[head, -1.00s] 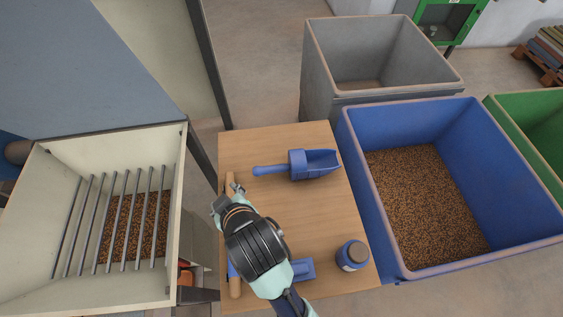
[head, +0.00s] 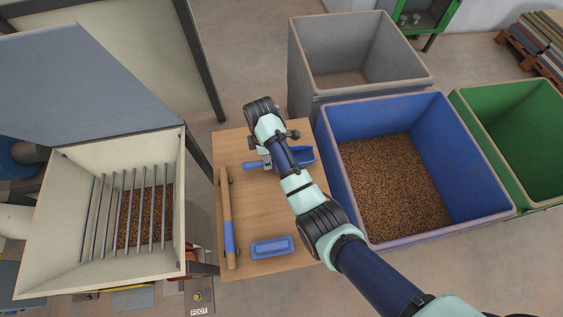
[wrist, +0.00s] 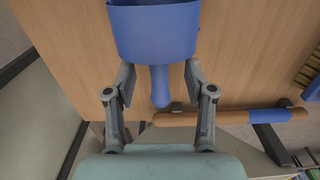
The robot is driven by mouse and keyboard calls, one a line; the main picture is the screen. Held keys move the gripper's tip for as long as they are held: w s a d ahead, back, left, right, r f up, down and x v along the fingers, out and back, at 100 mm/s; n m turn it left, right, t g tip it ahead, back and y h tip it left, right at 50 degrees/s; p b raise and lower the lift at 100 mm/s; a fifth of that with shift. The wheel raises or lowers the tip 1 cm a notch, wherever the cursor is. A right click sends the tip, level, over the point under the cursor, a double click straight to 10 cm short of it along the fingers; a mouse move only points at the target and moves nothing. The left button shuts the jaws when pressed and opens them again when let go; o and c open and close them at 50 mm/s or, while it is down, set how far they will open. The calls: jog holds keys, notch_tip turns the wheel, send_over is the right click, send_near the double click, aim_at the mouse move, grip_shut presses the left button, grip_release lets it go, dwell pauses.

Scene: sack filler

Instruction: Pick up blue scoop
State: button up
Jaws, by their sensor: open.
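The blue scoop lies on the wooden table. In the head view its bowl (head: 304,155) shows to the right of my arm and its handle (head: 252,166) to the left; my arm covers the middle. In the wrist view the bowl (wrist: 155,32) is at the top and the handle (wrist: 160,86) points down toward my palm. My gripper (wrist: 160,74) is open, with one finger on each side of the handle and a gap on both sides. In the head view its fingers are mostly hidden behind my wrist.
A wooden stick with a blue grip (head: 227,215) lies along the table's left edge. A blue block-shaped item (head: 272,248) lies near the front. A blue bin (head: 473,170) of brown pellets stands right, a grey bin (head: 312,75) behind. A barred hopper (head: 60,265) is left.

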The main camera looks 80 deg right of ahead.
jog(key=f, duration=0.1)
jog(key=f+b, duration=0.1)
jog(key=f, duration=0.3)
jog(key=shift+s+d, duration=0.15)
jog(key=shift+s, duration=0.1)
jog(key=shift+r, duration=0.1)
grip_shut()
